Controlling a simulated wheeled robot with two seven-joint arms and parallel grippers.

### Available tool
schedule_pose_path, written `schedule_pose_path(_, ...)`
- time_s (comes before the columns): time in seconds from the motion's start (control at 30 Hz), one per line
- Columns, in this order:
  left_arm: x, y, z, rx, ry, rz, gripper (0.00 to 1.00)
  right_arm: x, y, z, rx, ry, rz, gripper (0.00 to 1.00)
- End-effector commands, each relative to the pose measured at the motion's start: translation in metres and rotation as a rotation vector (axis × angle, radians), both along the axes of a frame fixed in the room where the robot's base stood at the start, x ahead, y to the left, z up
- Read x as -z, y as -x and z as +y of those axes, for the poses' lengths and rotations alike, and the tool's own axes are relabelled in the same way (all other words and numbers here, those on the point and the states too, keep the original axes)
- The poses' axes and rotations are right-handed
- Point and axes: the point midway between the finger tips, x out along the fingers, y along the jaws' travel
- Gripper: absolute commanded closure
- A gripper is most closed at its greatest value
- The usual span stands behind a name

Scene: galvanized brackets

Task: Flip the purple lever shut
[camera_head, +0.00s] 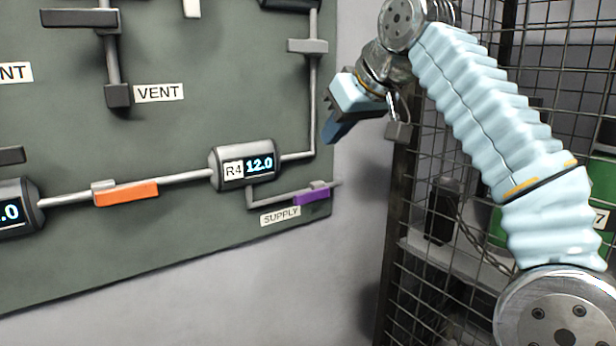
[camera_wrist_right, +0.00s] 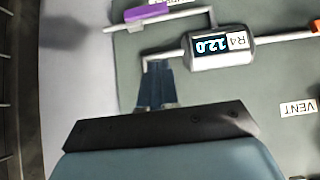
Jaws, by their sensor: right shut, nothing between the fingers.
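The purple lever (camera_head: 312,197) sits on the short pipe above the SUPPLY label, at the lower right corner of the green panel. Its handle lies roughly along that pipe. It also shows at the top of the right wrist view (camera_wrist_right: 147,12). My right gripper (camera_head: 328,136) is above the lever, near the panel's right edge, and apart from it. Its blue fingers are together and empty, as the right wrist view (camera_wrist_right: 156,68) also shows. My left gripper is in neither view.
The R4 gauge (camera_head: 246,165) reads 12.0, left of the lever. An orange lever (camera_head: 126,194) lies along the pipe further left. A grey valve (camera_head: 307,46) sits on the upright pipe above. A wire mesh cage (camera_head: 420,225) stands right of the panel.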

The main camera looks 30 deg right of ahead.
Motion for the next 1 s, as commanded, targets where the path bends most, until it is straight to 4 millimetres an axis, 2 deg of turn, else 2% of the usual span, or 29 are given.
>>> schedule_pose_path(0.23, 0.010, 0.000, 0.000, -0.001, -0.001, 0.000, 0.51, 0.022, -0.018, 0.002, -0.001, 0.000, 0.004, 1.00)
schedule_pose_path(0.6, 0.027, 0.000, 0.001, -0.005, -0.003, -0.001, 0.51, 0.076, -0.073, 0.006, -0.001, 0.000, 0.003, 1.00)
schedule_pose_path(0.73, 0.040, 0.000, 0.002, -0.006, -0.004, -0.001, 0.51, 0.098, -0.070, 0.005, 0.001, 0.000, 0.003, 1.00)
schedule_pose_path(1.0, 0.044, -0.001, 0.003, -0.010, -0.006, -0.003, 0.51, 0.111, -0.071, 0.006, 0.000, 0.000, 0.000, 1.00)
